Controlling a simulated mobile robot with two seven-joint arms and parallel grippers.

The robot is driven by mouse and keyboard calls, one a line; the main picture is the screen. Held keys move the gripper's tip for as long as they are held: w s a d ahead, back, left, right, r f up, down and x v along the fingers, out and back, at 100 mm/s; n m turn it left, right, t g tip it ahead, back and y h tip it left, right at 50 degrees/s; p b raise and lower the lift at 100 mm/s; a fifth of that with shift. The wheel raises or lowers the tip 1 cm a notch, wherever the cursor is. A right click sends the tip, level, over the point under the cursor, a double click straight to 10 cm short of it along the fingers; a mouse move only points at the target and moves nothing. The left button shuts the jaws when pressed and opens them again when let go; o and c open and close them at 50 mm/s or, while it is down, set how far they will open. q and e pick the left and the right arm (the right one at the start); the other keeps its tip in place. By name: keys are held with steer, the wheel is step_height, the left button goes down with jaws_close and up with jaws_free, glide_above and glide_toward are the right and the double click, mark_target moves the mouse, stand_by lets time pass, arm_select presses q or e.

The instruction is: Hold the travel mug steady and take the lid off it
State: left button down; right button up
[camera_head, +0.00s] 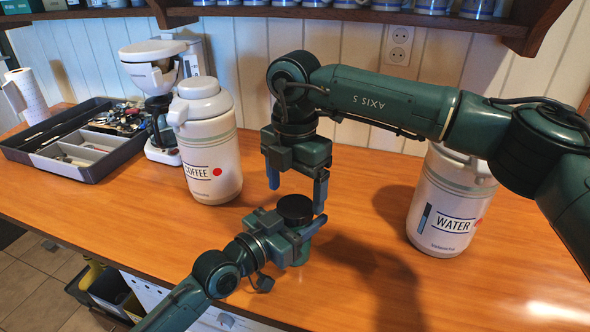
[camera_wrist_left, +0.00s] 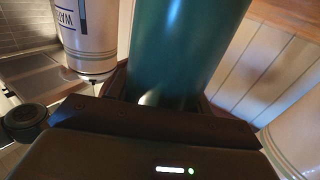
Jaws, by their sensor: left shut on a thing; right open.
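The travel mug (camera_head: 304,252) is green and stands upright near the front edge of the counter. Its round black lid (camera_head: 295,207) sits on top. My left gripper (camera_head: 300,236) is shut on the mug's body from the front left and covers much of it. In the left wrist view the mug (camera_wrist_left: 182,45) is a large green cylinder between the fingers. My right gripper (camera_head: 297,188) points down, open and empty. Its two fingers reach down to about the lid's height, one on each side in the head view; I cannot tell whether they touch it.
A white COFFEE jug (camera_head: 211,150) stands behind left and a WATER jug (camera_head: 440,205) to the right. A coffee machine (camera_head: 160,75) and a dark utensil tray (camera_head: 66,176) are farther left. The wooden counter (camera_head: 345,245) is clear between the mug and the WATER jug.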

steer(key=shift+f, duration=1.5)
steer(key=shift+c, duration=0.2)
steer(key=c, duration=0.9)
steer(key=n, duration=0.3)
steer(key=shift+n, duration=0.3)
steer(key=shift+c, duration=0.2)
steer(key=o, duration=1.1)
